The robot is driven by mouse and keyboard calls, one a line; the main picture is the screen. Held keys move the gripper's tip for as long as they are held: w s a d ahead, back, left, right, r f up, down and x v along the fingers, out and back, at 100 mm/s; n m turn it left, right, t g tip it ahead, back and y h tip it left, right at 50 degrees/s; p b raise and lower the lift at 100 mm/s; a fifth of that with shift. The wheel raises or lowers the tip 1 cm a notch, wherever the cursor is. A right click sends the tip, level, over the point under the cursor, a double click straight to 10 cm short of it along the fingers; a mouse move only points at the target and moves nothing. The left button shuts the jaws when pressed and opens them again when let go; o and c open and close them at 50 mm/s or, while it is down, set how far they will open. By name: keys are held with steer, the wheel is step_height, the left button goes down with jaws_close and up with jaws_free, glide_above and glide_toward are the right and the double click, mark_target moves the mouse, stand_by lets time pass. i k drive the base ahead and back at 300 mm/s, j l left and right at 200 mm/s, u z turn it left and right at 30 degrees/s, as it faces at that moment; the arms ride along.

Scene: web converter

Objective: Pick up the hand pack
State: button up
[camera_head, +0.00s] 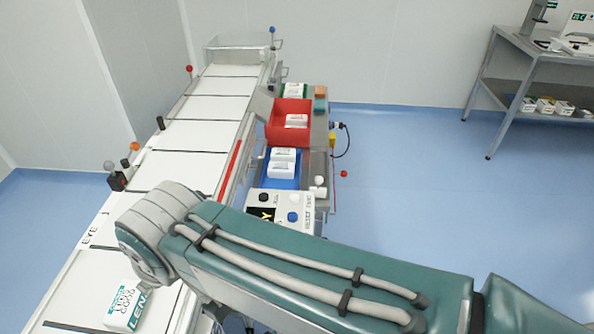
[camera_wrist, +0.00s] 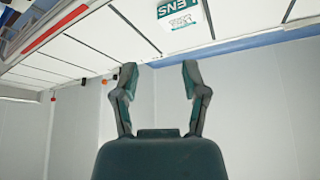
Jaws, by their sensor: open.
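A white pack with teal lettering reading "LENS" (camera_head: 126,304) lies on the conveyor at the lower left of the head view. It also shows at the top of the wrist view (camera_wrist: 182,16), past the fingertips and apart from them. Other white packs lie in a red bin (camera_head: 275,133) and a blue tray (camera_head: 271,182) beside the conveyor; their labels are too small to read, so I cannot tell which is the hand pack. My gripper (camera_wrist: 160,74) is open, with nothing between its fingers. In the head view my arm hides most of it.
The white conveyor (camera_head: 187,137) with dark cross lines runs up the left side. Knobs and posts line its edges. A control box with buttons (camera_head: 279,204) stands beside it. A grey table (camera_head: 534,52) with equipment is at the far right. The blue floor (camera_head: 410,170) between is clear.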

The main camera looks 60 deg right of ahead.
mark_target(276, 170)
steer(key=z, duration=0.45)
steer(key=k+z, duration=0.15)
steer(key=z, duration=0.3)
steer(key=l+z, duration=0.1)
steer(key=z, duration=0.3)
steer(key=l+z, duration=0.1)
steer(key=z, duration=0.35)
steer(key=l+z, duration=0.25)
steer(key=i+l+z, duration=0.1)
steer(key=l+z, duration=0.2)
steer(key=l, duration=0.15)
steer(key=i+l+z, duration=0.65)
steer(key=i+l+u, duration=0.25)
steer(key=i, duration=0.2)
steer(key=i+u, duration=0.15)
steer(key=u, duration=0.3)
steer(key=i+u, duration=0.2)
steer(key=u, duration=0.3)
steer(key=i+u, duration=0.15)
steer(key=u, duration=0.3)
steer(key=i+u, duration=0.15)
steer(key=u, duration=0.25)
steer(key=i+u, duration=0.2)
steer(key=u, duration=0.2)
steer(key=i+l+u, duration=0.15)
steer(key=u, duration=0.25)
steer(key=i+l+u, duration=0.15)
steer(key=u, duration=0.2)
steer(key=i+l+u, duration=0.4)
steer(key=u, duration=0.2)
